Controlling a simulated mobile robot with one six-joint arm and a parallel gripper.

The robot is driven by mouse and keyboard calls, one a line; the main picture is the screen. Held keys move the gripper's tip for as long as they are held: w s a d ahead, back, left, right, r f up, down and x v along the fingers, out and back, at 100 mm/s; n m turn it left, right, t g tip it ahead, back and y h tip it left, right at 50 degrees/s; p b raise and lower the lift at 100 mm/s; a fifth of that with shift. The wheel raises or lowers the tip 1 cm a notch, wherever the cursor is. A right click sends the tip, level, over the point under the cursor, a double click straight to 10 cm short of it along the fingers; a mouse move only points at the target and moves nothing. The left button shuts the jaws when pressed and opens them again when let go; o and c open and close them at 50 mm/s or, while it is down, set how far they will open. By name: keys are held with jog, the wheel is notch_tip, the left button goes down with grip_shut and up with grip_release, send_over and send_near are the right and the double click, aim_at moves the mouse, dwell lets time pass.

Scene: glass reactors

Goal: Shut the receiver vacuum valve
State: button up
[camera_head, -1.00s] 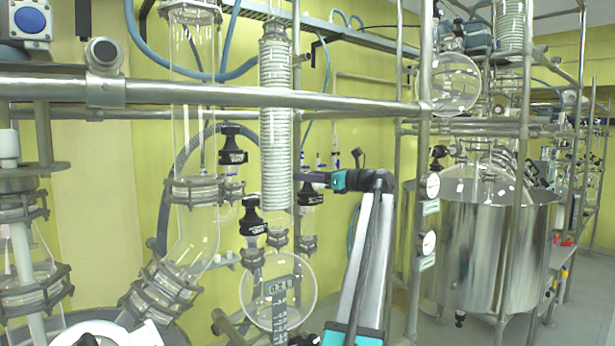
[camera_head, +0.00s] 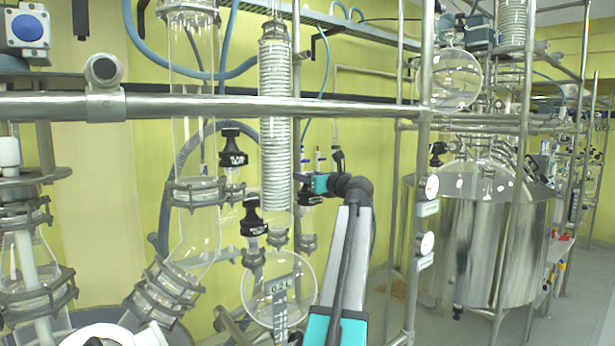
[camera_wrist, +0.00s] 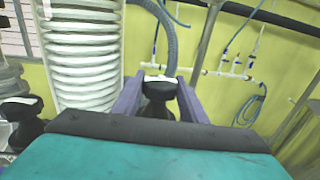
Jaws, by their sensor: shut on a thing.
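My gripper (camera_wrist: 158,90) has its two purple fingers on either side of a black valve knob (camera_wrist: 159,108), shut on it. The knob has a pale top and stands upright. Its lower part is hidden behind my teal gripper body. In the head view my gripper (camera_head: 303,181) reaches in from the right, at the knob right of the coiled condenser, and mostly hides it. The round glass receiver (camera_head: 262,302) hangs below and to the left. I cannot read a label naming the valve.
Other black valve knobs stand close by, an upper left one (camera_head: 231,147) and a lower one (camera_head: 252,216). The white coiled condenser (camera_head: 275,130) is just left of my gripper. A steel rail (camera_head: 220,106) crosses in front. A steel vessel (camera_head: 475,245) stands to the right.

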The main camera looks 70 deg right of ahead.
jog(key=shift+a+m+g+h, duration=0.1)
jog(key=shift+m+g+h, duration=1.2)
jog(key=shift+g+h, duration=0.15)
jog(key=o, duration=0.9)
jog(key=shift+c, duration=0.2)
jog(key=shift+d+f+n+t+y+b, duration=0.25)
jog(key=shift+n+t+b, duration=0.1)
jog(key=shift+b, duration=0.5)
jog(key=shift+r+n+t+y+b, duration=0.2)
jog(key=shift+n+t+y+b, duration=1.25)
jog(key=shift+y, duration=0.25)
jog(key=shift+r+n+t+y, duration=0.1)
jog(key=shift+n+t+y, duration=1)
jog(key=shift+y, duration=0.7)
jog(key=shift+a+n+t+y+p, duration=0.1)
jog(key=shift+n+t+y+p, duration=0.25)
jog(key=shift+n+y, duration=1.15)
jog(key=shift+y, duration=0.3)
